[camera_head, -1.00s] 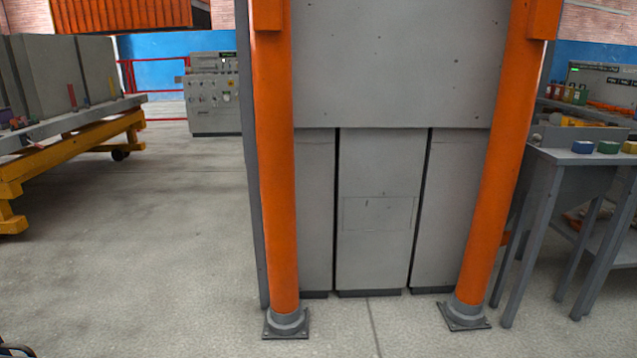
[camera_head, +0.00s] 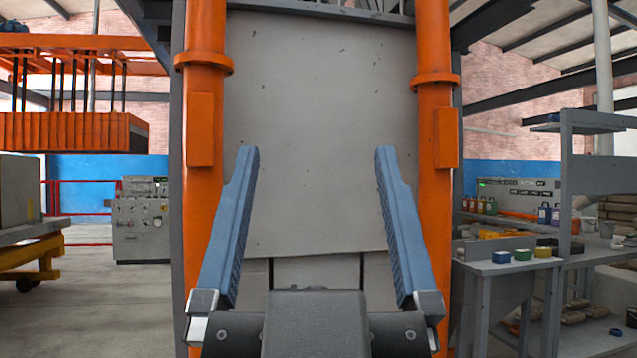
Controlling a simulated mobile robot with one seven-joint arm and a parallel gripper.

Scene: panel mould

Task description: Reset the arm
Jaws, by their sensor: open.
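My gripper (camera_head: 315,165) is in the middle of the head view, with its two blue fingers wide apart and pointing up. Nothing is between the fingers. Behind them stands a large grey panel (camera_head: 320,110) between two orange columns (camera_head: 207,120). The gripper's dark body hides the lower middle of the panel frame. I cannot tell the exact gap between the fingertips and the panel.
A grey workbench (camera_head: 515,266) with small coloured blocks stands at the right, with shelves (camera_head: 590,128) above it. A control cabinet (camera_head: 140,225) and a yellow cart (camera_head: 35,255) are at the left. Open floor (camera_head: 110,295) lies at the lower left.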

